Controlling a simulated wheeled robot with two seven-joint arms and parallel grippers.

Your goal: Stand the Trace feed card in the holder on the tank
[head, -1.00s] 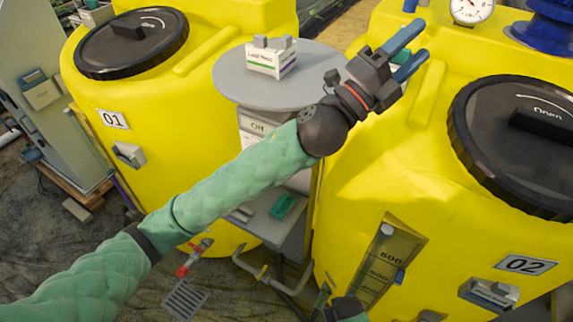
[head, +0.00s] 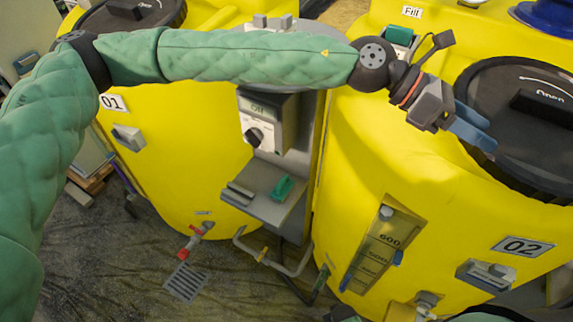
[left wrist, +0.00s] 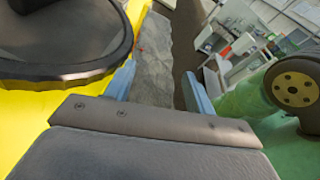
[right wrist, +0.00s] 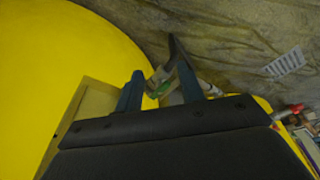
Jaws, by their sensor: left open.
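I cannot make out a card lettered Trace. A grey holder (head: 487,275) is fixed to the front of the yellow tank 02 (head: 350,150), below its number plate. A similar grey holder (head: 128,140) is on tank 01 (head: 185,170). My left gripper (head: 478,132) is over tank 02 beside its black lid, well above that tank's holder. Its fingers are apart and empty in the left wrist view (left wrist: 158,85). My right gripper (right wrist: 160,85) is low beside a yellow tank; its fingers are apart, with pipework visible between and beyond them.
My left arm hides most of the round grey table; grey block tops (head: 272,22) show above the arm. A control box (head: 265,120) and a shelf (head: 265,195) with a green item (head: 283,189) stand between the tanks. A level gauge (head: 380,250) and pipes are low down.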

